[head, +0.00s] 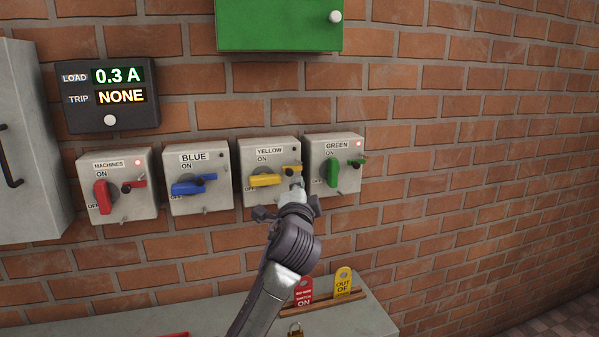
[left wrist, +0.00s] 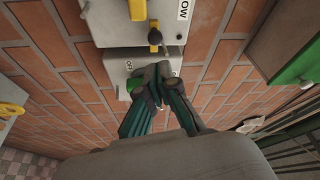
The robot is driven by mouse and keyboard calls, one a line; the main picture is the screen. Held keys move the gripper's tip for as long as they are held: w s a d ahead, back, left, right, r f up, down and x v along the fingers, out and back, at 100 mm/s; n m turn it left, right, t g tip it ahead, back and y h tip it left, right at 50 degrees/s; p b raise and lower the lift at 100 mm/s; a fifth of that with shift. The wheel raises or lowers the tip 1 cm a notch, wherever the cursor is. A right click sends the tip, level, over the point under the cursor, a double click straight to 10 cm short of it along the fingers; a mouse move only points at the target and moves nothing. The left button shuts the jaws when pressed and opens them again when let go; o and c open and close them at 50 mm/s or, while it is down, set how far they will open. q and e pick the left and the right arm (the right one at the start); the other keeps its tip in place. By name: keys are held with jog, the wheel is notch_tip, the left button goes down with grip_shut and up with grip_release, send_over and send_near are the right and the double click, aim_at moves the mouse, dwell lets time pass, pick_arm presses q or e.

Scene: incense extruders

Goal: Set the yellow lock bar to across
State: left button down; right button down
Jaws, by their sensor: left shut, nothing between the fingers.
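The yellow switch box (head: 251,203) hangs on the wall between the blue and green boxes. Its big yellow handle (head: 263,180) lies level, pointing left. The small yellow lock bar (head: 293,168) lies roughly level on its dark knob, right of the handle. In the left wrist view, part of the lock bar (left wrist: 153,48) shows beyond the fingers, with the yellow handle (left wrist: 137,10) at the top edge. My left gripper (head: 297,186) is shut and empty, just below the lock bar; its fingers (left wrist: 152,80) show apart from the bar. My right gripper is not in view.
The green box (head: 345,183) is close on the right, its lamp lit red. The blue box (head: 205,205) and red-handled machines box (head: 128,210) are to the left. A green cabinet (head: 280,25) hangs above. A ledge (head: 220,315) with tags (head: 342,282) lies below.

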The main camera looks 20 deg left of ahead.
aim_at(288, 169)
pick_arm(q)
jog(key=p+x, duration=0.1)
jog(key=x, duration=0.5)
jog(key=shift+w, duration=0.35)
jog(key=shift+s+a+r+p, duration=0.1)
jog(key=shift+s+a+p, duration=0.3)
jog(key=shift+a+p, duration=0.2)
jog(key=shift+s+a+r+p, duration=0.1)
jog(key=shift+s+a+p, duration=0.35)
jog(key=shift+a, duration=0.2)
jog(key=shift+s+a+f, duration=0.15)
jog(key=shift+a+f, duration=0.05)
jog(key=shift+a, duration=0.05)
jog(key=shift+a, duration=0.1)
